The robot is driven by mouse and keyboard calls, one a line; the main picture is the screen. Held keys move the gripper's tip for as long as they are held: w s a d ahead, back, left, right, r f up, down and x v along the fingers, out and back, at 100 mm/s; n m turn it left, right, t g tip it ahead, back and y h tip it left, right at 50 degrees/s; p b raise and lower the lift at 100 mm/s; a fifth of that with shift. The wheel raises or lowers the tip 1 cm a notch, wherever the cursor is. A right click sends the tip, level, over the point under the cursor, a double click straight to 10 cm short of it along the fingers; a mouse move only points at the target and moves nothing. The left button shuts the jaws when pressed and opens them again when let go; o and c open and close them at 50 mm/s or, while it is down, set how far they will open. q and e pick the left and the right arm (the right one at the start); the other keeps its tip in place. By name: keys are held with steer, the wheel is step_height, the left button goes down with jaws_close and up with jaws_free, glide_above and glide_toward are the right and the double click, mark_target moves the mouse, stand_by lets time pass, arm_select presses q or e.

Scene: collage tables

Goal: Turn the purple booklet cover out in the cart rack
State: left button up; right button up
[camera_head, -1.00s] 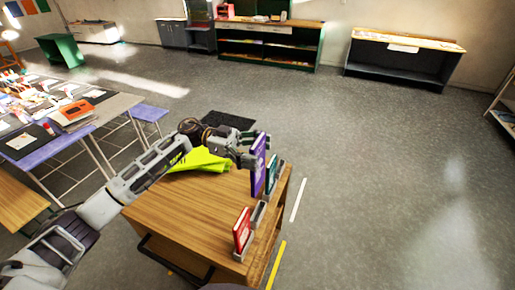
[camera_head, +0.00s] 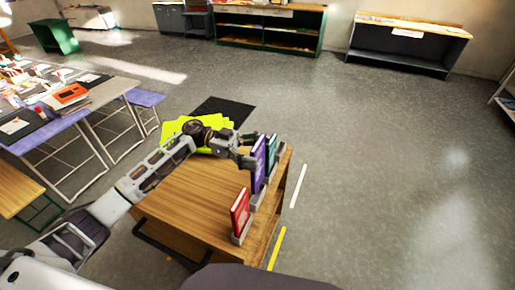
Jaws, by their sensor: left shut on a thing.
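The purple booklet (camera_head: 259,163) stands upright near the right edge of the wooden cart (camera_head: 196,209). My left gripper (camera_head: 250,161) is shut on it from the left. Its lower edge is at the grey rack (camera_head: 255,198); whether it is fully seated I cannot tell. A teal booklet (camera_head: 271,151) stands upright just behind it, and a red booklet (camera_head: 240,211) stands in the rack nearer to me. My right gripper is not in view.
A yellow-green item (camera_head: 185,128) lies at the cart's far left, partly behind my arm. Tables with a purple top (camera_head: 45,135) and orange item stand at left. Open floor lies right of the cart, with white and yellow floor strips.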

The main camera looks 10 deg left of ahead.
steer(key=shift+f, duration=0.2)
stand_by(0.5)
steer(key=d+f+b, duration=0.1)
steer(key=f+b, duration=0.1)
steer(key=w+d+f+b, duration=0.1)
steer(key=b, duration=0.1)
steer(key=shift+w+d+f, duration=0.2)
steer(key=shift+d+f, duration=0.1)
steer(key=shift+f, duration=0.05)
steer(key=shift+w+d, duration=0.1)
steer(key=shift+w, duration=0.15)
stand_by(0.5)
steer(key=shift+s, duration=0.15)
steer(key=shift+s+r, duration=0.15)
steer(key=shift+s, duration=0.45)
